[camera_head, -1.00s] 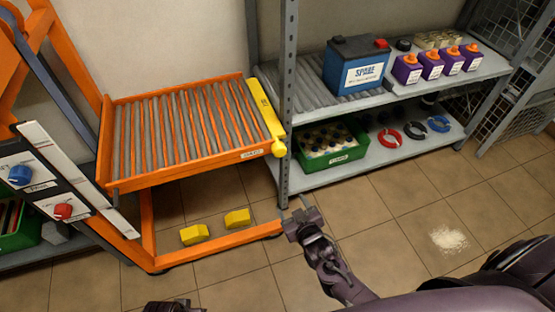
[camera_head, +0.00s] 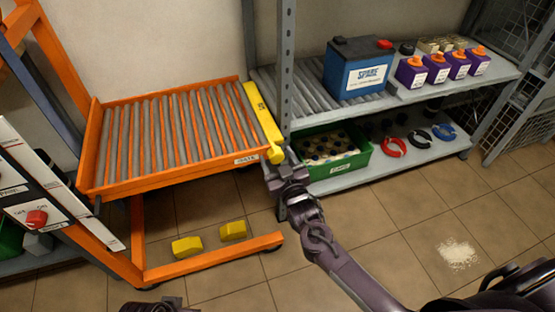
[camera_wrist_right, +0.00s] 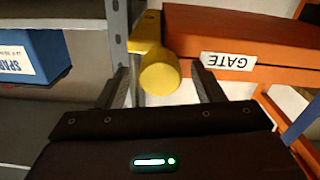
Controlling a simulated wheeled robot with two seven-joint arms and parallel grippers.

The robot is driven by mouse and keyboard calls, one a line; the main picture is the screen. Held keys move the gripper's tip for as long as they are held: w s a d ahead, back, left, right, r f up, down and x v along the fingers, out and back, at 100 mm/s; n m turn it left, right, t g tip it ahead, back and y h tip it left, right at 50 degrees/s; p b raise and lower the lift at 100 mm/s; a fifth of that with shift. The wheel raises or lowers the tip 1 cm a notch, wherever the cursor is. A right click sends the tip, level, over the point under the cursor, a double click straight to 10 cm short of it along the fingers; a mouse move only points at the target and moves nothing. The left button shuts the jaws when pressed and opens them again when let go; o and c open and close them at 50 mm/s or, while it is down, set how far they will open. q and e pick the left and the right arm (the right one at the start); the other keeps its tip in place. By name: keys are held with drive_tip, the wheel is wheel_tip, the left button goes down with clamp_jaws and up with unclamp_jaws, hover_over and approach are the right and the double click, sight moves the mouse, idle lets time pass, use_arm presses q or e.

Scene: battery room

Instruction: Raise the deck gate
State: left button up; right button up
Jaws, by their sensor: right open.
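The deck gate (camera_head: 259,115) is a yellow bar along the right end of the orange roller deck (camera_head: 165,182). It lies against the deck's edge beside the grey shelf post. Its rounded yellow end (camera_head: 276,155) faces me, next to a white label. My right gripper (camera_head: 278,160) is at this end. In the right wrist view the yellow knob (camera_wrist_right: 160,75) sits between the two open fingers (camera_wrist_right: 165,88), near a "GATE" label (camera_wrist_right: 228,60). I cannot tell whether the fingers touch it. My left gripper (camera_head: 152,306) is only partly visible at the bottom edge; its jaws are hidden.
The grey shelf post (camera_head: 286,70) stands close to the gate and my right gripper. The shelf holds a blue battery (camera_head: 357,72), purple bottles (camera_head: 437,68) and a green crate (camera_head: 350,172). Yellow blocks (camera_head: 232,230) lie below the deck. A white spill (camera_head: 458,253) marks the floor.

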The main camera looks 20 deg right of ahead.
drive_tip(key=shift+w, duration=0.1)
drive_tip(key=c, duration=1)
drive_tip(key=shift+o, duration=0.2)
